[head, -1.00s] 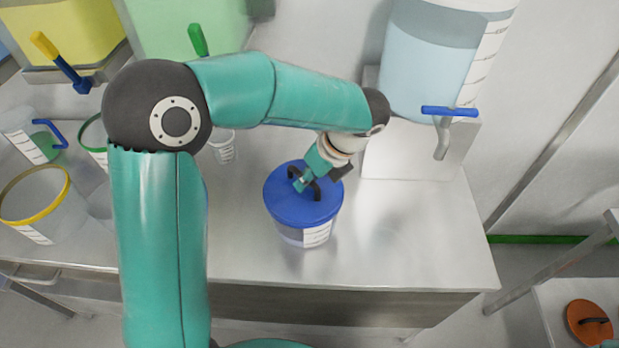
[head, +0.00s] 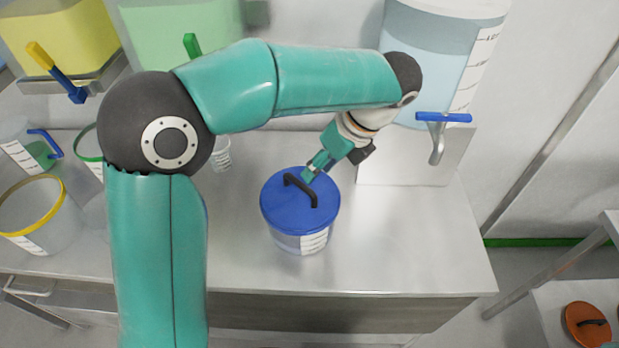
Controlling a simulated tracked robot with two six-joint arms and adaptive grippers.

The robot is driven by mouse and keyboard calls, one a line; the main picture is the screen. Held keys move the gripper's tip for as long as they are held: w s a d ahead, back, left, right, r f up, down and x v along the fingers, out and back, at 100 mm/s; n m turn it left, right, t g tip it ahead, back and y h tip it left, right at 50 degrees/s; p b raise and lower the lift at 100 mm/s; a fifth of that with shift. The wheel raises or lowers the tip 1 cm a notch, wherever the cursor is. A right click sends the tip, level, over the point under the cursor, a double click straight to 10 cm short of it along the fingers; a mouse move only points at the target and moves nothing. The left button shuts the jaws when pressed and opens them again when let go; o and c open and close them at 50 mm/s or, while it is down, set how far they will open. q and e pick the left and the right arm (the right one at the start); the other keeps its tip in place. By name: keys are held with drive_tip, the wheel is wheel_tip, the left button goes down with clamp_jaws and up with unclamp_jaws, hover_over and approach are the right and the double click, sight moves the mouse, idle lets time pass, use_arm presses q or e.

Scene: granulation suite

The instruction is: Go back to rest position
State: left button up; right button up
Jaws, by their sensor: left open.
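My left arm reaches in from the left and bends over the bench. My left gripper (head: 312,170) is open and empty, just above and behind the blue lid (head: 285,207), on the far side of its black handle (head: 301,188). The handle is clear of the fingers. The lid sits on a clear container (head: 301,243) with a white label, standing upright on the steel bench. My right gripper is not in view.
A large liquid tank (head: 425,65) with a blue-handled tap (head: 440,120) stands behind right. Yellow (head: 60,35) and green (head: 165,28) tanks stand behind left. Open jugs, including a yellow-rimmed one (head: 35,205), are at left. An orange lid (head: 586,325) lies on the right-hand table.

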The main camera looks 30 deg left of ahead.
use_arm(q)
drive_tip(key=shift+v, duration=1.85)
